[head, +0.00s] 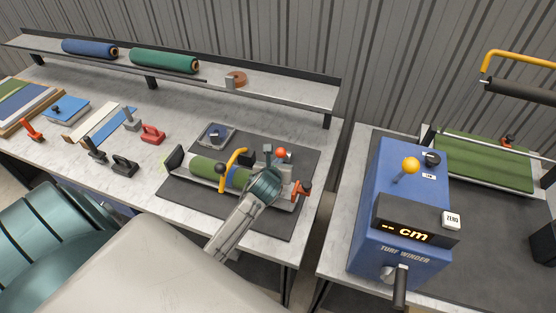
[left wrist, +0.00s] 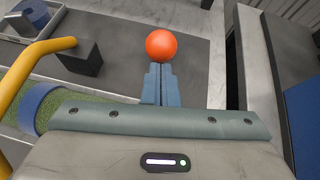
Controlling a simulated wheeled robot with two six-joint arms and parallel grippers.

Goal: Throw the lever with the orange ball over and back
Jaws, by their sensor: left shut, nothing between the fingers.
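A red-orange ball (head: 281,153) shows above the dark mat on the middle bench; its stem is hidden. In the left wrist view the ball (left wrist: 161,45) sits just beyond the fingertips. My left gripper (head: 267,153) is shut and empty close beside the ball. Its two blue-grey fingers (left wrist: 160,82) are together; whether they touch the ball or its stem I cannot tell. A second lever with a yellow-orange ball (head: 411,165) stands on top of the blue turf winder (head: 370,200), apart from the gripper. My right gripper is not in view.
Beside the gripper are a green roll (head: 205,170), a yellow curved handle (head: 233,158) and an orange-red clamp (head: 301,189). A shelf (head: 290,92) with rolls runs behind. A gap separates the bench from the winder's table (head: 340,190).

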